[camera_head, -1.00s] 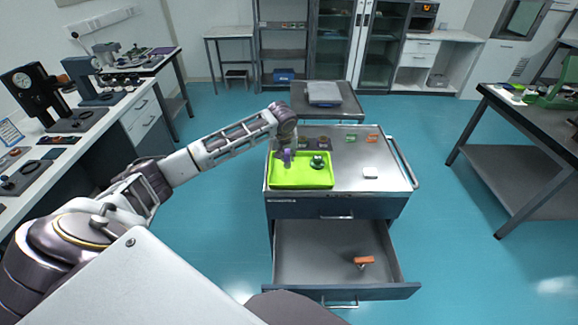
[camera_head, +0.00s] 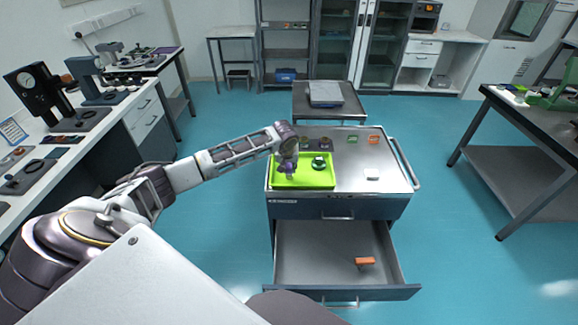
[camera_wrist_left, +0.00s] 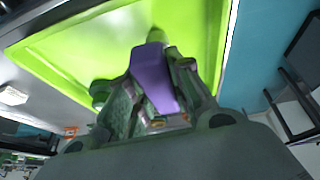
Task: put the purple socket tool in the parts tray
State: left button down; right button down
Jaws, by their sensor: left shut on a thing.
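The purple socket tool (camera_wrist_left: 154,78) is between the fingers of my left gripper (camera_wrist_left: 155,95) in the left wrist view. In the head view my left gripper (camera_head: 287,169) is over the left part of the lime-green parts tray (camera_head: 318,184), which lies on top of the cart. My left gripper is shut on the purple tool. I cannot tell whether the tool touches the tray floor. A dark green round part (camera_head: 319,163) sits in the tray, to the right of the gripper. My right gripper is not in view.
The cart top (camera_head: 368,160) is mostly bare on the right, with a small white item (camera_head: 372,178). Orange (camera_head: 374,140) and green (camera_head: 352,139) items stand at its back. The drawer (camera_head: 318,254) below is open, with an orange-handled item (camera_head: 364,261) inside.

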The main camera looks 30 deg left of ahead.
pick_arm(q)
jog(key=shift+f, duration=0.2)
jog(key=shift+f, duration=0.1)
jog(key=c, duration=1.3)
grip_release()
jog(key=shift+b+v, duration=0.35)
jog(key=shift+v, duration=5.75)
